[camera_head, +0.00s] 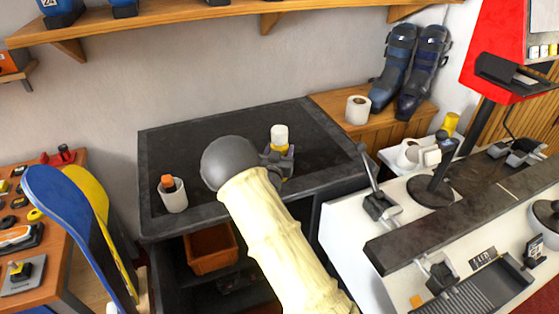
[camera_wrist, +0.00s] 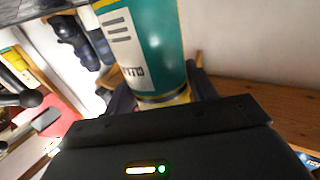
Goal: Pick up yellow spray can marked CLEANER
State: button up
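My gripper (camera_head: 277,163) is over the dark bench top, at an upright can with a white top and a yellow band (camera_head: 279,137). In the wrist view a can with a teal body, a white label and a yellowish lower rim (camera_wrist: 158,55) stands between the two dark fingers.
The dark bench (camera_head: 185,140) carries a white cup (camera_head: 173,195) with an orange-topped item at its left. Boots (camera_head: 395,70) and a white roll (camera_head: 358,110) sit on a wooden ledge. A white machine table (camera_head: 345,235) stands at right, and skis (camera_head: 75,235) at left.

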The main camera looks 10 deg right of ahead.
aim_at(280, 128)
jog(key=c, duration=0.7)
jog(key=shift+r, duration=0.1)
notch_tip(280, 128, up, 10)
jog(key=shift+f+b, duration=0.1)
jog(key=shift+b, duration=0.55)
